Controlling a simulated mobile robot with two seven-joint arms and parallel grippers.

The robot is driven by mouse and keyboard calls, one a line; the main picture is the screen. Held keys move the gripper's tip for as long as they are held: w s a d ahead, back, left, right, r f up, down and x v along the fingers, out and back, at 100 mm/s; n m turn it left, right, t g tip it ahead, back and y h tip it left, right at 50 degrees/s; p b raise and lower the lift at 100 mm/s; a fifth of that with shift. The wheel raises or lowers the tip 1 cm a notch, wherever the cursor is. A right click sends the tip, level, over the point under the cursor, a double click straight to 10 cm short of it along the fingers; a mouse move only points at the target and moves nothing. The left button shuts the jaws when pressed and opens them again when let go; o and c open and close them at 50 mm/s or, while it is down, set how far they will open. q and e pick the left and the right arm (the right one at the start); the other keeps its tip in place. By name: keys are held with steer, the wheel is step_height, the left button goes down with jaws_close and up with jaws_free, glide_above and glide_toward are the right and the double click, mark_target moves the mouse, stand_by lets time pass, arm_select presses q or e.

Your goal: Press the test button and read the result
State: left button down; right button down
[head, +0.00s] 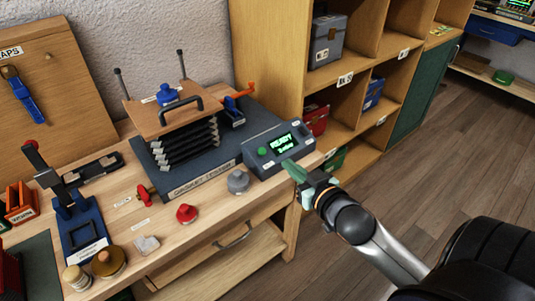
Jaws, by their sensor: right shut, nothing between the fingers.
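The grey control box (278,147) stands at the right end of the workbench, at the front corner of the dark test rig. Its display (285,142) is lit with green letters that look like "READY", with a smaller line below that is hard to read. A round green button (262,151) sits left of the display. My right gripper (291,167) is shut and empty. Its pale green tip is at the box's lower front edge, below the display and right of the green button; I cannot tell whether it touches the box. My left gripper is not in view.
Black bellows (185,146) under a wooden board stand on the rig's base. A grey knob (238,181) and a red knob (186,213) are on the bench before it. A blue press (80,215) stands at left. Wooden shelves (336,75) rise behind the box.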

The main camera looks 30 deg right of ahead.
glide_toward(262, 152)
steer(key=w+r, duration=0.3)
steer(key=w, duration=0.2)
steer(key=shift+w+d+f, duration=0.15)
steer(key=shift+w+f, duration=0.15)
steer(key=shift+f, duration=0.25)
steer(key=shift+w+d+f, duration=0.15)
steer(key=shift+w+f, duration=0.15)
steer(key=shift+f, duration=0.3)
steer(key=shift+w+d+f, duration=0.15)
steer(key=shift+w+f, duration=0.1)
steer(key=shift+f, duration=0.3)
